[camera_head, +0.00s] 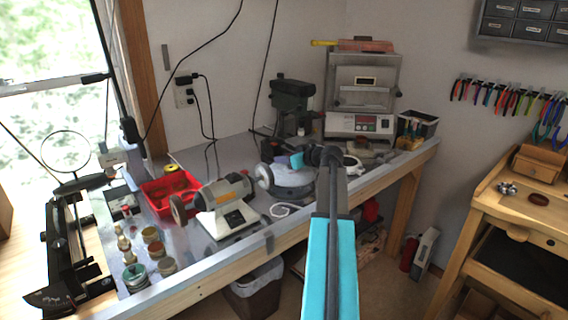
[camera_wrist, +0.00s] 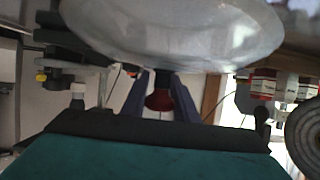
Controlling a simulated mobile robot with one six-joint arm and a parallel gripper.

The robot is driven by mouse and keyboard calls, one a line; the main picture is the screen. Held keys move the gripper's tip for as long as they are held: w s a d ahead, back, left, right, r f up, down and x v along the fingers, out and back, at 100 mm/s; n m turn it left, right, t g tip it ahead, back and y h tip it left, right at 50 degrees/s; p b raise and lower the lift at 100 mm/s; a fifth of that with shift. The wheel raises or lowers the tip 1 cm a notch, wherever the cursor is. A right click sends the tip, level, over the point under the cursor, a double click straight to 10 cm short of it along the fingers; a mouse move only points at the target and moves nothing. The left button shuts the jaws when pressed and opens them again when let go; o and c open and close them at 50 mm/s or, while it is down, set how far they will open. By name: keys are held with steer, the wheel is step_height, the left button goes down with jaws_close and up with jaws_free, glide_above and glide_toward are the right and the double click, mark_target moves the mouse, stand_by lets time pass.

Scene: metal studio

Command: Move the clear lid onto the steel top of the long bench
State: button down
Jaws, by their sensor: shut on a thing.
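The clear lid (camera_wrist: 175,30) is a wide, shiny, see-through dome across the top of the wrist view. Its dark red knob (camera_wrist: 160,99) sits between the two fingers of my gripper (camera_wrist: 160,95), which is shut on it. The long bench (camera_head: 228,155) has a grey steel top and a wooden front edge, and runs along the wall in the head view. My arm reaches over the bench's right half. In the head view the fingers cannot be made out behind my arm. A grey rounded shape shows below the arm's end; I cannot tell there whether the lid touches anything.
A red bin (camera_head: 168,192), a bench grinder (camera_head: 226,203) and several small jars (camera_head: 134,274) occupy the bench's left half. A small furnace (camera_head: 362,92) and a dark drill press (camera_head: 291,100) stand at the back right. A wooden workbench (camera_head: 518,235) is at far right.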

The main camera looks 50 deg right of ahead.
steer(key=shift+f, duration=0.95)
steer(key=shift+f, duration=0.15)
steer(key=c, duration=1.4)
jaws_free()
steer(key=shift+r, duration=0.25)
step_height(320, 180, up, 4)
steer(key=b, duration=0.2)
glide_above(305, 179)
steer(key=shift+w+r, duration=0.1)
steer(key=shift+r, duration=0.1)
